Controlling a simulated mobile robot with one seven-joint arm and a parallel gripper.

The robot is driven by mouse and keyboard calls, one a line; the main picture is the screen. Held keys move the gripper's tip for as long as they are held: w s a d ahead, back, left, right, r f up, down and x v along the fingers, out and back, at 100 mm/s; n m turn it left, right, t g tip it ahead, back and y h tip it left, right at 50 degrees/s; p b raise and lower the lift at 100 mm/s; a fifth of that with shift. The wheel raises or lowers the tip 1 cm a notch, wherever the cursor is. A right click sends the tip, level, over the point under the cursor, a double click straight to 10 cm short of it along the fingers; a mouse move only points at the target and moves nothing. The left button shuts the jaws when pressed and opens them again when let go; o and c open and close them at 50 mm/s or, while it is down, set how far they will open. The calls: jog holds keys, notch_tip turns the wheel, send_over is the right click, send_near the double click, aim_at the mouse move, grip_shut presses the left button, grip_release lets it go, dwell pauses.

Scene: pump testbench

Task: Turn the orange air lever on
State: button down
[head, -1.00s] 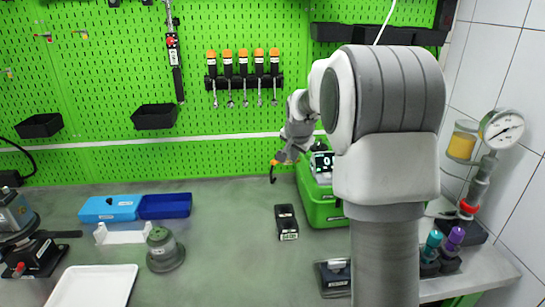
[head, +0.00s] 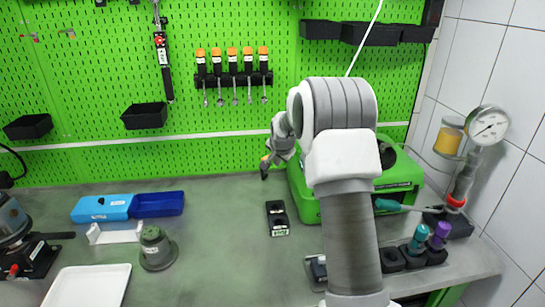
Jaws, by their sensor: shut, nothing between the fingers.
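My gripper (head: 273,157) is at the end of my forearm, pointing down and left, right beside the orange piece. It is shut and empty. At this size I cannot tell whether it touches the orange piece, or which way the lever is turned.
A green machine (head: 308,207) stands right of my gripper, partly hidden by my arm. A black box (head: 277,218) sits in front. A pressure gauge (head: 488,125) stands at the right.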

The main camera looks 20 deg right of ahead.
aim_at(267, 156)
jog(key=shift+w+a, duration=0.3)
jog(key=shift+w, duration=0.2)
jog(key=shift+w+a, duration=0.25)
jog(key=shift+w, duration=0.25)
jog(key=shift+w+a+m+h, duration=0.15)
jog(key=shift+a+m+h, duration=0.15)
jog(key=shift+m, duration=0.1)
jog(key=shift+w+a+m+g+h+b, duration=0.3)
jog(key=shift+w+a+m+h+b, duration=0.3)
jog(key=shift+m+b, duration=0.45)
jog(key=m+h, duration=0.1)
jog(key=w+m+g, duration=0.1)
jog(key=m, duration=0.1)
jog(key=shift+w+a+h, duration=0.3)
jog(key=shift+a+h, duration=0.05)
jog(key=shift+h, duration=0.05)
jog(key=shift+w, duration=0.3)
jog(key=shift+w+a, duration=0.1)
jog(key=shift+a, duration=0.05)
jog(key=shift+b, duration=0.3)
jog(key=shift+s+d+b, duration=0.5)
jog(key=shift+d, duration=0.25)
jog(key=shift+s, duration=0.1)
